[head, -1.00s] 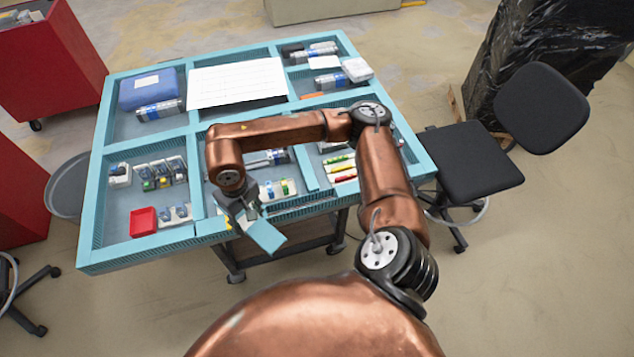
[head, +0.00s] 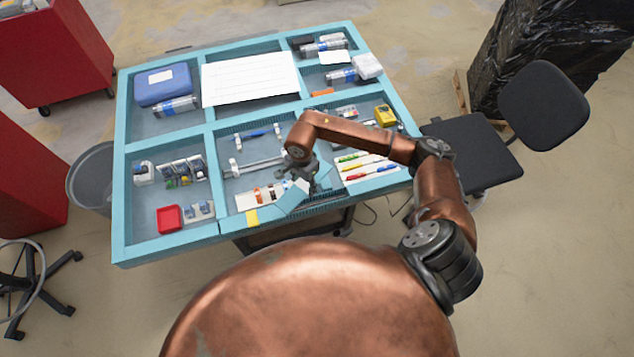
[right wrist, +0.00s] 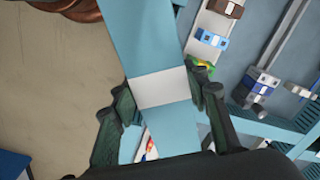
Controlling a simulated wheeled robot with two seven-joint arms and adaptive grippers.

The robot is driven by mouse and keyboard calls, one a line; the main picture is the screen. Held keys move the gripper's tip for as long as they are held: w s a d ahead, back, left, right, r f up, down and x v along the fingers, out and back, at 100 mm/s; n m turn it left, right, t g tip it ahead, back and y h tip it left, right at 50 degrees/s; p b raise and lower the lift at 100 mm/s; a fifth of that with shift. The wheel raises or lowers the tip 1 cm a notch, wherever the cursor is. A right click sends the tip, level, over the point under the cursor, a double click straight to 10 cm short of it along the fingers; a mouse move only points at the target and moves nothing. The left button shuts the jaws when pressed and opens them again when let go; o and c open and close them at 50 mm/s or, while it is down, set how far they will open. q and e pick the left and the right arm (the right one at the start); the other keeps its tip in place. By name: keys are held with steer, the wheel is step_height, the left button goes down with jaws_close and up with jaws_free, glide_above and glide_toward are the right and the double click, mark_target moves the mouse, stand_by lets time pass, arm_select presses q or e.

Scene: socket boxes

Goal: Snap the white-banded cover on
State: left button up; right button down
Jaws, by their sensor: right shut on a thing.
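The light-blue cover (head: 290,199) with a white band is held in my right gripper (head: 309,184), above the front middle compartment of the table. In the right wrist view the cover (right wrist: 155,45) is a long strip, and the gripper's fingers (right wrist: 166,90) sit on both sides of its white band. A white rail (head: 262,194) with coloured blocks lies beside the cover, to its left in the head view. In the wrist view the rail (right wrist: 213,22) carries brown, blue and green-yellow blocks, and the cover hides part of the area beneath. My left gripper is not in view.
The blue-framed table (head: 119,185) has raised divider walls. A red tray (head: 169,218) and small socket parts (head: 182,170) lie at left, coloured markers (head: 365,170) at right. A yellow meter (head: 385,116) stands behind the markers. The back compartments hold a blue case (head: 163,84) and cylinders.

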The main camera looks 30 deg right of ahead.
steer(key=d+f+m+p, duration=0.1)
steer(key=f+m, duration=0.1)
steer(key=s+d+f+m+p, duration=0.1)
steer(key=f+m, duration=0.1)
steer(key=s+d+f+m+p, duration=0.1)
steer(key=f+m, duration=0.1)
steer(key=shift+s+d+f+m, duration=0.1)
steer(key=shift+s+f+m, duration=0.15)
steer(key=shift+f+m, duration=0.05)
step_height(320, 180, down, 3)
steer(key=shift+f+b, duration=0.1)
steer(key=shift+b, duration=0.7)
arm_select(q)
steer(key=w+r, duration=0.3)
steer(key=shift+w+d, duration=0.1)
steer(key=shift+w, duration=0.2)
arm_select(e)
steer(key=shift+w, duration=0.1)
arm_select(q)
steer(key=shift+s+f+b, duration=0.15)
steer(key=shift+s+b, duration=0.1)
steer(key=shift+b, duration=0.05)
